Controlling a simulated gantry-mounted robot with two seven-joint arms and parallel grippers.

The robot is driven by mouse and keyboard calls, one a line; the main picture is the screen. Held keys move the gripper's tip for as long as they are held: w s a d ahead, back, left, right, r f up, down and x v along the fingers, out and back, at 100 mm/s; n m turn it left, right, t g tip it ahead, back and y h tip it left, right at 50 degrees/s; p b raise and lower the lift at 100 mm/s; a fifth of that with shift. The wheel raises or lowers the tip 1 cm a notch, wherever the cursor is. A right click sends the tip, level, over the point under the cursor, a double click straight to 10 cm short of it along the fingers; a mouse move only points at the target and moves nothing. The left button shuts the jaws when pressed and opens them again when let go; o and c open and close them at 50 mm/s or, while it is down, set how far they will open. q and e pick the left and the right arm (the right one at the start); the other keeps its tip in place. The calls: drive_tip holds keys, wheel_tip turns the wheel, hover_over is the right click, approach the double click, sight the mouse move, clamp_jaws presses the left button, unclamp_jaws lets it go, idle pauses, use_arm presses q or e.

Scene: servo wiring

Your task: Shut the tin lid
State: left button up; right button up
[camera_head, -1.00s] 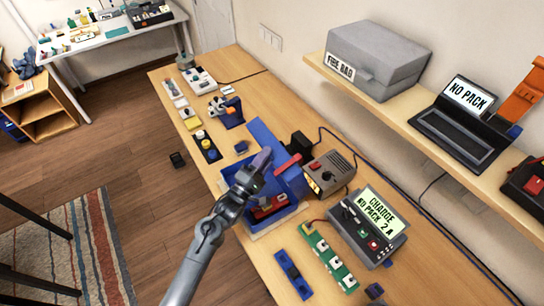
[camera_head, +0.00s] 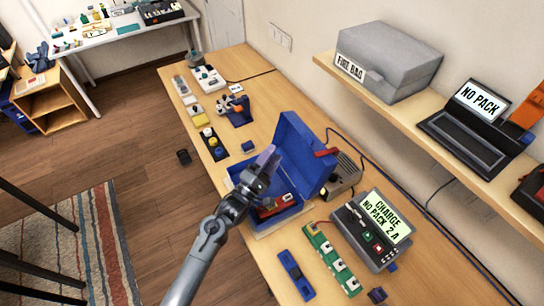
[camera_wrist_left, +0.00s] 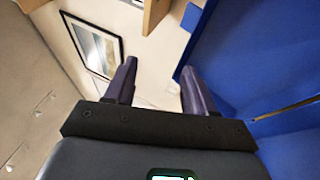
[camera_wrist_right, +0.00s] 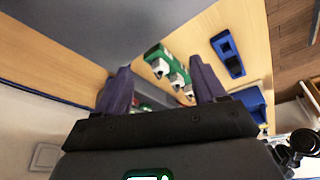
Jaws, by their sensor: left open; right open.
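The blue tin (camera_head: 243,176) sits on the workbench with its lid (camera_head: 297,152) standing open at the wall side. A red and grey item (camera_head: 275,206) lies inside the tin. My left gripper (camera_head: 268,158) is open and empty above the tin, in front of the lid's inner face. In the left wrist view the lid (camera_wrist_left: 265,65) fills the right side, close beside one finger of my left gripper (camera_wrist_left: 155,85); contact cannot be told. My right gripper (camera_wrist_right: 160,80) is open in its wrist view, with nothing between its fingers; it is not visible in the head view.
A red piece (camera_head: 326,153) shows at the lid's far edge, and a grey-brown device (camera_head: 345,178) stands partly hidden behind it. A charger (camera_head: 372,230), a green board (camera_head: 330,258) and a blue holder (camera_head: 295,277) lie nearer. A shelf (camera_head: 400,105) overhangs the bench.

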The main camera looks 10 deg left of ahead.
use_arm(q)
drive_tip(key=b+v, duration=0.1)
drive_tip(key=v, duration=0.9)
drive_tip(key=shift+s, duration=0.25)
drive_tip(key=shift+a, duration=0.2)
